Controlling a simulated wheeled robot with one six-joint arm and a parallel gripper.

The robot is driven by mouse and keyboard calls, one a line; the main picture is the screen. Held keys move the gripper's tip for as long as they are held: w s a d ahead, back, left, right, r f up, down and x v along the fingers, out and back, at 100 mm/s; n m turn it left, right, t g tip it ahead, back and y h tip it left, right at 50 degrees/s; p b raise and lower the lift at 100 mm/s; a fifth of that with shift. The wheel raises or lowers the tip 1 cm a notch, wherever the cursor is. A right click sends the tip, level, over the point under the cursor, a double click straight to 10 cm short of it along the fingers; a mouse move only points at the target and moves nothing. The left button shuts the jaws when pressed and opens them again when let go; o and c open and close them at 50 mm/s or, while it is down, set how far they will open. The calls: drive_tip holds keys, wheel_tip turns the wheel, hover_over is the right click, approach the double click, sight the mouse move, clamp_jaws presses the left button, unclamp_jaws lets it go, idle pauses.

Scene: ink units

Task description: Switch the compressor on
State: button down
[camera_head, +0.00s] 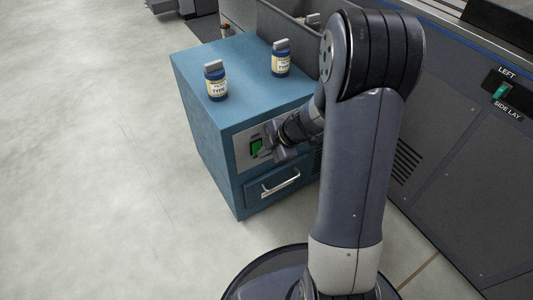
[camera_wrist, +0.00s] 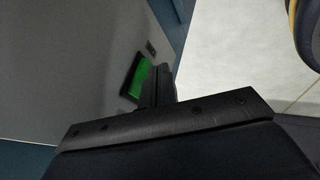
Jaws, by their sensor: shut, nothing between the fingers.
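The compressor looks to be the blue cabinet (camera_head: 200,100) in the head view, with a grey panel (camera_head: 243,150) on its front. A green switch (camera_head: 256,147) sits in that panel, and it shows bright green in the wrist view (camera_wrist: 140,78). My gripper (camera_head: 264,152) is shut and empty, with its tips at the switch's lower right side. In the wrist view my fingers (camera_wrist: 158,85) cover part of the switch. I cannot tell whether they touch it, or which way the switch is set.
Two blue bottles with labels, one at the left (camera_head: 216,82) and one farther back (camera_head: 281,58), stand on the cabinet top. A drawer with a handle (camera_head: 281,184) is below the panel. A dark machine (camera_head: 460,150) with a green switch (camera_head: 501,91) stands at right. The left floor is clear.

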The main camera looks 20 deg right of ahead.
drive_tip(key=shift+w+r+p, duration=0.2)
drive_tip(key=shift+p, duration=0.8)
drive_tip(key=shift+f, duration=0.3)
drive_tip(key=shift+r, duration=0.2)
